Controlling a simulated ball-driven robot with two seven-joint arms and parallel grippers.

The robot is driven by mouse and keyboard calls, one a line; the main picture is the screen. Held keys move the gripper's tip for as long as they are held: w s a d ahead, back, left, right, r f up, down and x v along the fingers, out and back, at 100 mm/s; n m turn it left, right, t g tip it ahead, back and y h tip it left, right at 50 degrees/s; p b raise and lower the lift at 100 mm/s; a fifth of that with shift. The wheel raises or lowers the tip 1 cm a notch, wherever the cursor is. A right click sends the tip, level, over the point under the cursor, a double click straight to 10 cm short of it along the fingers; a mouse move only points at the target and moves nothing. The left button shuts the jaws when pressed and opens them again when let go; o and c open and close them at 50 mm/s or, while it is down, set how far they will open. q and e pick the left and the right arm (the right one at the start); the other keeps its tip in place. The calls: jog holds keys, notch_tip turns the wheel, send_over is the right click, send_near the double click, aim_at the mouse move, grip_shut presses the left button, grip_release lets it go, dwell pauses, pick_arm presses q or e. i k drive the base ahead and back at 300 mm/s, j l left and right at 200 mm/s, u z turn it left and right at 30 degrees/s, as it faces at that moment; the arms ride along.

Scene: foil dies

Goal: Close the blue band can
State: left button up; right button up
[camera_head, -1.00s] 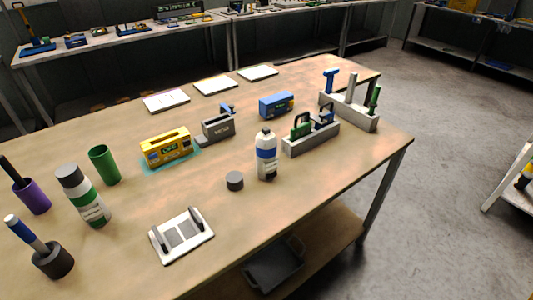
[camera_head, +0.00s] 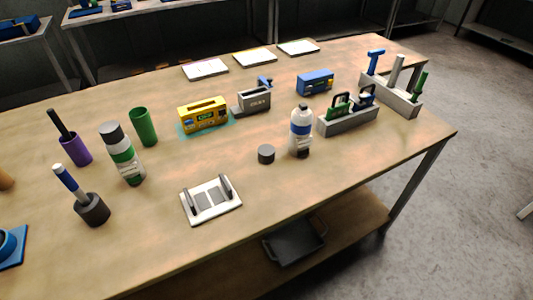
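The blue band can (camera_head: 301,132) is a white bottle with a blue band. It stands upright on the wooden table, right of the middle, and its top narrows to a bare, pale neck. A dark grey round cap (camera_head: 266,154) lies on the table just left of it, apart from it. A second white can with a green band (camera_head: 122,154) stands upright at the left with a dark cap on its top. Neither of my grippers shows in the view.
A white plate with two dark uprights (camera_head: 211,200) lies near the front edge. A yellow box (camera_head: 203,115), a grey holder (camera_head: 254,101), a blue box (camera_head: 315,82) and tool racks (camera_head: 347,121) stand behind. Cups with tools (camera_head: 92,208) stand at the left.

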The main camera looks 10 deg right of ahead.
aim_at(301, 138)
jog(key=l+u, duration=0.15)
jog(key=u, duration=0.7)
jog(key=k+l+u, duration=0.15)
jog(key=l+u, duration=0.2)
jog(key=k+l+u, duration=0.15)
jog(key=l+u, duration=0.2)
jog(key=k+l+u, duration=0.55)
jog(key=k+l, duration=0.7)
